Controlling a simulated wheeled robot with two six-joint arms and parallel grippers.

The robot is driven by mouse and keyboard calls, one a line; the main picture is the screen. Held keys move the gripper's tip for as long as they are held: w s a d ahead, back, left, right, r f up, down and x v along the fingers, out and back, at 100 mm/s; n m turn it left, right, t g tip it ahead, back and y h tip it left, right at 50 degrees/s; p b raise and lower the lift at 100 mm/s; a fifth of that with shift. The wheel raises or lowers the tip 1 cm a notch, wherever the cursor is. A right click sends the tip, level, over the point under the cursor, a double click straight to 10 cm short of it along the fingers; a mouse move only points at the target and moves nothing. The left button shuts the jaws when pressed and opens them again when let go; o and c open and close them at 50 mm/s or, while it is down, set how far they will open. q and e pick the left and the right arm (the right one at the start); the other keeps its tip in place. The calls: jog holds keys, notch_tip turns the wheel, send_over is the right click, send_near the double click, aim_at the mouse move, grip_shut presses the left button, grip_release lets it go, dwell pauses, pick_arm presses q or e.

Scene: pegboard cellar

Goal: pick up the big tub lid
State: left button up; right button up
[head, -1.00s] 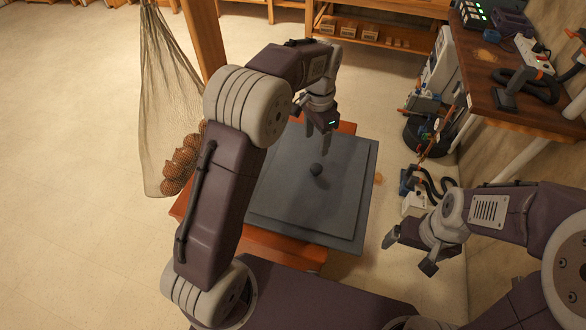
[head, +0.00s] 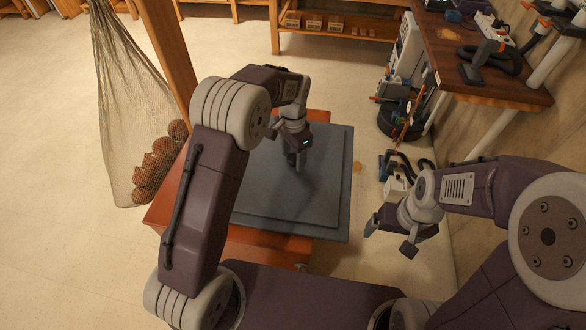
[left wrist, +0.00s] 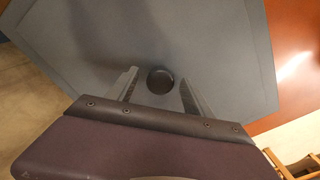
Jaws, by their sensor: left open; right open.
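The big tub lid (head: 330,185) is a flat, dark grey square with a raised inner panel. It lies on an orange-brown tub or stand and overhangs it on the right. Its round dark knob (left wrist: 160,81) shows in the left wrist view, between and slightly beyond the fingertips. My left gripper (head: 296,162) points down over the lid, open, with its fingers on either side of the knob in the left wrist view (left wrist: 157,80). In the head view the gripper hides the knob. I cannot tell whether the fingers touch it. My right gripper (head: 388,236) is open and empty, right of the lid.
A net bag of brown balls (head: 150,170) hangs at the left by a wooden post (head: 166,60). A dark wooden bench (head: 490,75) with tools stands at the right. Equipment and hoses (head: 398,180) lie on the floor right of the lid. Open floor lies left.

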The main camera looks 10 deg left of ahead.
pick_arm(q)
jog(key=shift+f, duration=0.7)
grip_shut()
jog(key=shift+r, duration=0.1)
